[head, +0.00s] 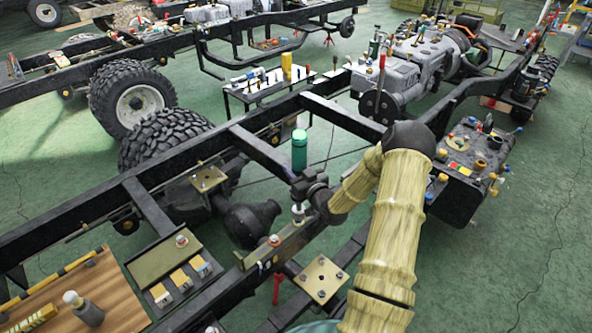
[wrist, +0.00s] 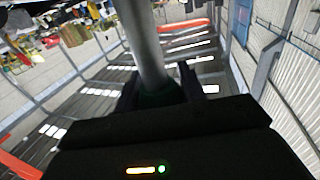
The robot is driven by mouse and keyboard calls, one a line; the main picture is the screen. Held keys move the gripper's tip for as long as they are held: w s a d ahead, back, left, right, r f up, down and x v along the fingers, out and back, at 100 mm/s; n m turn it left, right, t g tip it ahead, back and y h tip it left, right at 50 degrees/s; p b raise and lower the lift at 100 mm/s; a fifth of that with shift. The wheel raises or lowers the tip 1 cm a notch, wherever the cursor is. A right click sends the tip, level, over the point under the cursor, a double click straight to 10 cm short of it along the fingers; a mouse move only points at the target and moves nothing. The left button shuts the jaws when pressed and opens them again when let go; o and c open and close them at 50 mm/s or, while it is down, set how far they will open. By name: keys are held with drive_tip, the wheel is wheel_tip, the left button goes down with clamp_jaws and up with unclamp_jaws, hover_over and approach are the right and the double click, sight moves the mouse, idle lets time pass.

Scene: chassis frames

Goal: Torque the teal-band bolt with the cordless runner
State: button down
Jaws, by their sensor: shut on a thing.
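My gripper (head: 308,188) is shut on an upright tool with a green body (head: 299,152) and a pale top, which I take to be the cordless runner. It stands over the near chassis rail. A pale metal piece (head: 298,212) shows just below the jaws at the rail; I cannot tell whether it is the tool's socket or a bolt head. In the wrist view a grey shaft (wrist: 146,45) rises between the two dark fingers of my gripper (wrist: 158,92). A bolt with a reddish top (head: 274,240) sits on the rail nearby. I cannot make out a teal band.
A bolted plate (head: 321,279) lies near my arm. A wooden bench (head: 110,290) with a grey bottle-like object (head: 84,309) is at the lower left. A red stand (head: 277,288) is under the rail. Frame beams, a tyre (head: 165,137) and an engine (head: 395,78) surround the spot.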

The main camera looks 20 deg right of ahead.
drive_tip(key=shift+f+b, duration=1.55)
drive_tip(key=shift+b, duration=0.2)
idle(2.6)
drive_tip(key=shift+s+f+b, duration=0.1)
drive_tip(key=shift+f+b, duration=0.25)
drive_tip(key=shift+b, duration=0.1)
idle(1.1)
drive_tip(key=shift+r, duration=0.25)
idle(1.0)
